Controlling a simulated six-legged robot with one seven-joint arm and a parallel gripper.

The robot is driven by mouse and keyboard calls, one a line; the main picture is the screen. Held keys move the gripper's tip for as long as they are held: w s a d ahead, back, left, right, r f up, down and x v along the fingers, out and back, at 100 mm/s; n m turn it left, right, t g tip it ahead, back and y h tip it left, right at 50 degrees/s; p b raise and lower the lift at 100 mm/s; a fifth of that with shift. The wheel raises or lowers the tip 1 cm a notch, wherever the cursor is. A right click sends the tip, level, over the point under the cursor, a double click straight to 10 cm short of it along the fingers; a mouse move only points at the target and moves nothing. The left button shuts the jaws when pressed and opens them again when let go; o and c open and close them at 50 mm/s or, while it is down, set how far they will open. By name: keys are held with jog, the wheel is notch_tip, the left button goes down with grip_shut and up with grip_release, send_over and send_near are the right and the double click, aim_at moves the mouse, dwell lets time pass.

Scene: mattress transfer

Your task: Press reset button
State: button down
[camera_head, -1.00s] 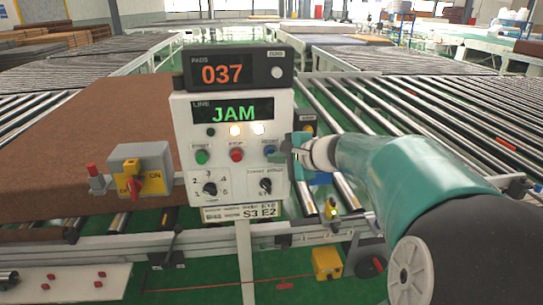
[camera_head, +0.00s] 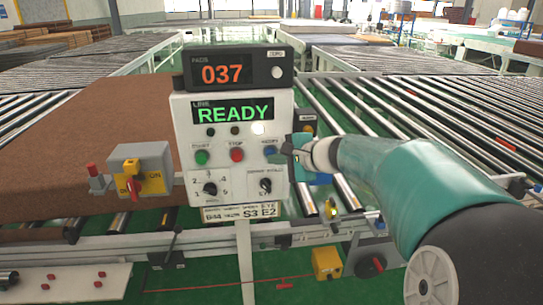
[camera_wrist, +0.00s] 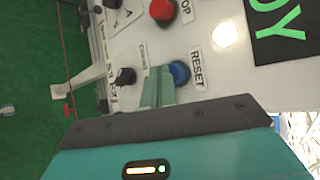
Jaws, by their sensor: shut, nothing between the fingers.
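The control panel (camera_head: 228,180) stands upright in the middle of the head view, and its line display (camera_head: 233,113) reads READY in green. The blue reset button (camera_head: 270,151) is at the right of the button row. In the wrist view the blue reset button (camera_wrist: 179,72) sits beside its RESET label. My gripper (camera_head: 287,153) is shut and empty, just right of the button. In the wrist view its green fingertips (camera_wrist: 157,90) are close beside the button; I cannot tell whether they touch it.
A green start button (camera_head: 201,157) and a red stop button (camera_head: 236,155) sit left of reset. Two rotary knobs are below. A grey box with a red-handled switch (camera_head: 134,188) stands at left. A brown mattress (camera_head: 90,140) lies on the rollers behind.

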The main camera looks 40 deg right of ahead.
jog(key=shift+s+a, duration=0.4)
jog(key=shift+s, duration=0.15)
jog(key=s+a, duration=0.2)
jog(key=s, duration=0.2)
jog(key=shift+s+a, duration=0.1)
jog(key=shift+a, duration=0.3)
dwell(0.7)
jog(key=s+a+f+n+g+y, duration=0.1)
jog(key=a+f+n+g+y, duration=0.2)
jog(key=a+n, duration=1.15)
jog(key=s+a+f+n+g+h, duration=0.4)
jog(key=s+a+n, duration=0.2)
jog(key=a, duration=0.6)
jog(key=shift+s, duration=0.7)
